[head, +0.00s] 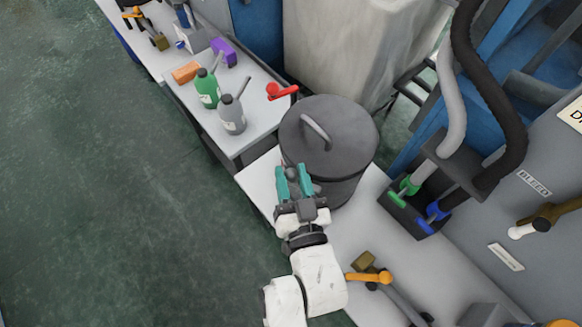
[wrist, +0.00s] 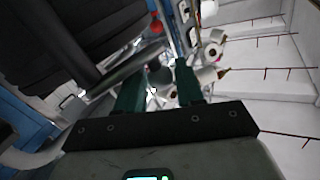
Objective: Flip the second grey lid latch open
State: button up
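A dark grey drum (head: 340,190) with a round grey lid (head: 345,130) and an arched handle (head: 316,132) stands on a pale bench. My gripper (head: 294,180), with teal fingers, is at the drum's near left side, below the lid rim. In the wrist view the drum (wrist: 50,45) fills the upper left. A grey bar (wrist: 122,68) runs along it towards a dark rounded end (wrist: 160,76) seen between my open fingers (wrist: 160,90). I cannot tell whether this is a lid latch, or whether the fingers touch it. No second latch is clearly visible.
A red-handled part (head: 282,91), green bottle (head: 207,88) and grey bottle (head: 231,115) stand on the bench beyond. A dark box with green and blue handles (head: 410,185) is right of the drum. An orange-handled tool (head: 370,277) lies near my arm. The floor at left is clear.

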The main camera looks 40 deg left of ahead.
jog(key=shift+w+a, duration=0.25)
jog(key=shift+a, duration=0.2)
grip_shut()
jog(key=b, duration=0.3)
jog(key=shift+f+g, duration=0.3)
jog(key=shift+f, duration=0.05)
jog(key=shift+y+b, duration=0.3)
jog(key=shift+b, duration=0.35)
